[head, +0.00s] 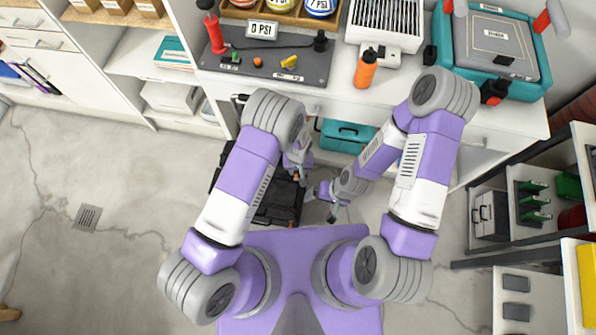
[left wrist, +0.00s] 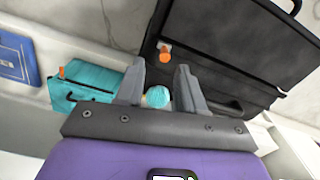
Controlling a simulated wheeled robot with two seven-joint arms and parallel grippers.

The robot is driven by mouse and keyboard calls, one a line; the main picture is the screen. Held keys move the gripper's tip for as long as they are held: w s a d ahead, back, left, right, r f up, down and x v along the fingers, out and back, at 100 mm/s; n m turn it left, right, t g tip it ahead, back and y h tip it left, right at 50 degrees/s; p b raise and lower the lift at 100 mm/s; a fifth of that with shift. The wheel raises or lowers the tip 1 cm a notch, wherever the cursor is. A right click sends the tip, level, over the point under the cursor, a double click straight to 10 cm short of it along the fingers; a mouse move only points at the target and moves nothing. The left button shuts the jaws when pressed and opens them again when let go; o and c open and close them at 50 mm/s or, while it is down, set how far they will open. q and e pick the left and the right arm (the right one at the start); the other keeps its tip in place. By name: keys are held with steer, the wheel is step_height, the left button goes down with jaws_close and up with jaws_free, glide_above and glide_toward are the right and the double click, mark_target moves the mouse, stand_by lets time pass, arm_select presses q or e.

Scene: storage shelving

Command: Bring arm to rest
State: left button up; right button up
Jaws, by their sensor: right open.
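My left gripper (head: 297,176) hangs low in front of the bench, above the black case on the floor. In the left wrist view its two fingers (left wrist: 159,88) stand apart. A small round pale-teal thing (left wrist: 157,96) shows between them near the palm. I cannot tell whether the fingers grip it or it lies beyond them. My right gripper (head: 333,214) is lower and to the right in the head view, small and pointing down. It is open, and I see nothing in it. Both arms are bent forward and down.
The black case (head: 277,211) lies below the grippers; it fills the upper right of the left wrist view (left wrist: 225,45). A teal box (head: 345,131) sits under the white bench (head: 335,98).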

arm_select(q)
steer(key=shift+r, duration=0.35)
stand_by(0.3)
steer(key=shift+s+a, duration=0.15)
steer(key=shift+a, duration=0.15)
steer(key=s+a+r+n+h, duration=0.1)
steer(key=s+a+r+h, duration=0.1)
steer(key=s+a, duration=0.4)
steer(key=s+a+r+n+h+p, duration=0.1)
steer(key=s+a+r+n+h, duration=0.1)
steer(key=s+a+r, duration=0.2)
steer(key=s+a, duration=0.2)
steer(key=shift+s+r+t, duration=0.3)
steer(key=shift+s+r, duration=0.05)
steer(key=shift+s, duration=0.05)
